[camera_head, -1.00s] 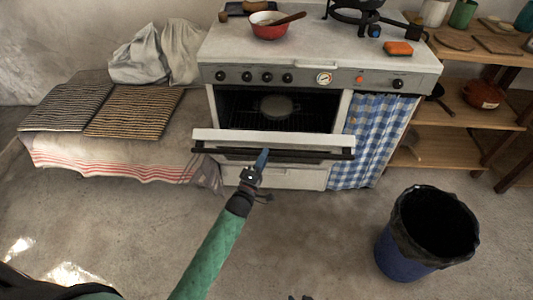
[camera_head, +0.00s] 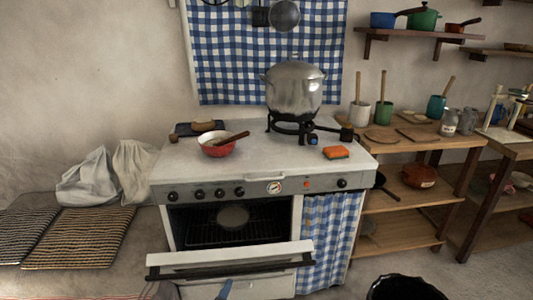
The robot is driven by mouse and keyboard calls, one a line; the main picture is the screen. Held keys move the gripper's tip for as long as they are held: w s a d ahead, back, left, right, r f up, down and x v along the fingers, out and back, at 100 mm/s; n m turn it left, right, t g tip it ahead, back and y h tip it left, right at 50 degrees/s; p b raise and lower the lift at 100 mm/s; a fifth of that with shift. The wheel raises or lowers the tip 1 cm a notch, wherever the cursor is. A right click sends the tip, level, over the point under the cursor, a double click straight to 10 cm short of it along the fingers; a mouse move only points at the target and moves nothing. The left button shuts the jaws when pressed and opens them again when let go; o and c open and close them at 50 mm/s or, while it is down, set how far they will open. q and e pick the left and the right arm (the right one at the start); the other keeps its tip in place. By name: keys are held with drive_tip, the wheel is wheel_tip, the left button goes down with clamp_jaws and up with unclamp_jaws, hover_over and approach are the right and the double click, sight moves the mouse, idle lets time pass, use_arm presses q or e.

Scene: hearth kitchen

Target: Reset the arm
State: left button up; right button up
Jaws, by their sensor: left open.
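The tip of my left gripper (camera_head: 224,289) just shows at the bottom edge, in front of the stove's lower panel and below the oven door's dark handle bar. The rest of it and the arm are cut off by the frame. Its jaws are open with nothing seen between them. The white oven door (camera_head: 229,257) is tilted open, and a round pan (camera_head: 233,217) sits on the rack inside. My right gripper is out of view.
Wooden shelves (camera_head: 407,203) stand to the right. A black-lined bin (camera_head: 405,288) is at the bottom right. A cloth-covered bench is at left.

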use_arm(q)
drive_tip(key=s+r+m+g+p, duration=0.2)
drive_tip(key=s+m+g, duration=0.2)
drive_tip(key=s, duration=0.7)
drive_tip(key=s+r+m+g+y+p, duration=0.1)
drive_tip(key=s+g, duration=0.5)
drive_tip(key=s, duration=0.6)
drive_tip(key=s+r+m+g+y+p, duration=0.1)
drive_tip(key=s+r+m+g+p, duration=0.2)
drive_tip(key=s+m+g+p, duration=0.2)
drive_tip(key=s+m, duration=0.3)
drive_tip(key=s, duration=0.3)
drive_tip(key=shift+s, duration=0.25)
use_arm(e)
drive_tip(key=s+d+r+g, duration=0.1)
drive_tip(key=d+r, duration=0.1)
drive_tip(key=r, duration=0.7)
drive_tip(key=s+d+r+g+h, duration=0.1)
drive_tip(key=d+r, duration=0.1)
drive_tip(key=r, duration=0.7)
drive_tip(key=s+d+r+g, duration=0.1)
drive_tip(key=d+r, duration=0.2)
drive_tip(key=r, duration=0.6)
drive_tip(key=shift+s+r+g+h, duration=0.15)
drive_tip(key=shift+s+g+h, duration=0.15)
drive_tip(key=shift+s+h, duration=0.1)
